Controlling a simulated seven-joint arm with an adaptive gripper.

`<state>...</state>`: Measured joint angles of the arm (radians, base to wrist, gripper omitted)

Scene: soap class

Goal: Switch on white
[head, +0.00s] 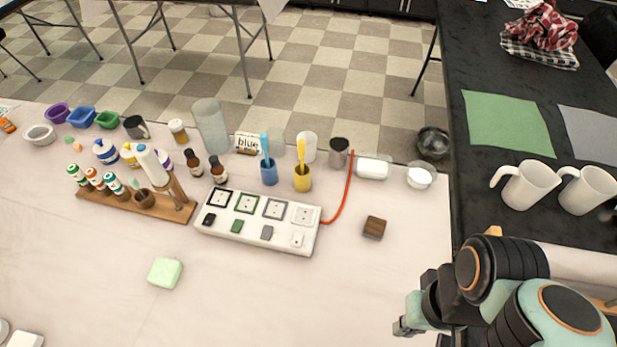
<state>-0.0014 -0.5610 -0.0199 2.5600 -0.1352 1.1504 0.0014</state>
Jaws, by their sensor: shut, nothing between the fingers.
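A white power strip (258,240) lies on the pale table, slightly tilted in the picture. Its four-socket row has black, green, grey and white frames, with a coloured rocker switch in front of each. The white switch (297,239) is at the right end, in front of the white socket (305,214). The black (208,219), green (237,226) and grey (267,232) switches are to its left. I cannot tell the switch positions. My gripper (399,327) is shut and empty at the lower right, well apart from the strip.
A red cable (346,190) curves from the strip's right end. A dark brown block (374,227) lies right of the strip, and a pale green soap (165,273) lies front left. Cups with brushes (302,178) stand behind. The table in front of the strip is clear.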

